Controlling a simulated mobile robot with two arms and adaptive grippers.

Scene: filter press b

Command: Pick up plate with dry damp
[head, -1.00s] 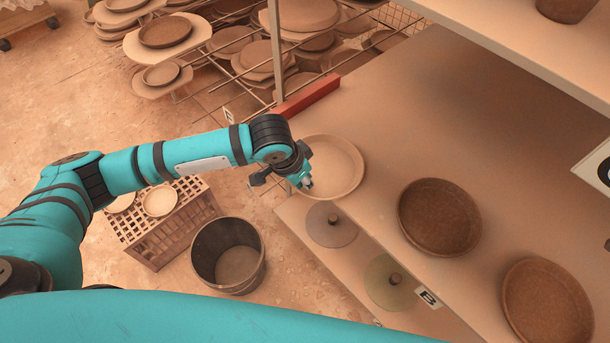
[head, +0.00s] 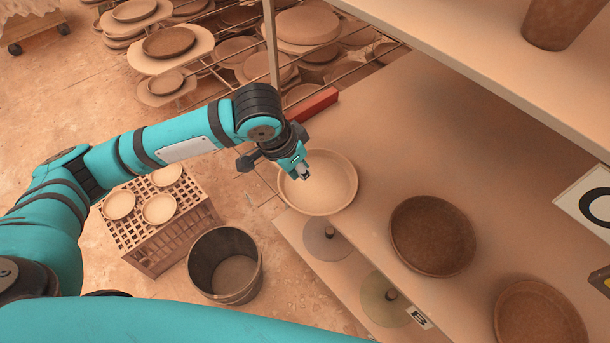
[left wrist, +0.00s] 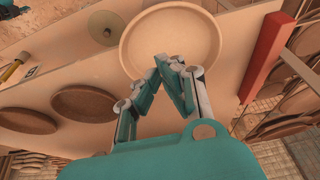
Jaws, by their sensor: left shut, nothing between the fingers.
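Three plates stand in a row on the shelf board. The pale plate (head: 335,190) is nearest my left gripper, a darker brown plate (head: 432,236) is in the middle, and another brown plate (head: 540,318) is at the lower right. My left gripper (head: 304,174) is shut and empty, over the rim and inner left part of the pale plate. In the left wrist view the shut fingertips (left wrist: 172,62) overlap the pale plate's (left wrist: 170,30) lower rim; contact cannot be told. Two brown plates also show there at left. My right gripper is not in view.
A red block (head: 308,104) lies at the shelf's back left edge, near a post. A bucket (head: 225,265) and a crate with small plates (head: 160,209) stand on the floor. An upper shelf (head: 480,55) overhangs at right. Discs lie on the lower shelf (head: 350,262).

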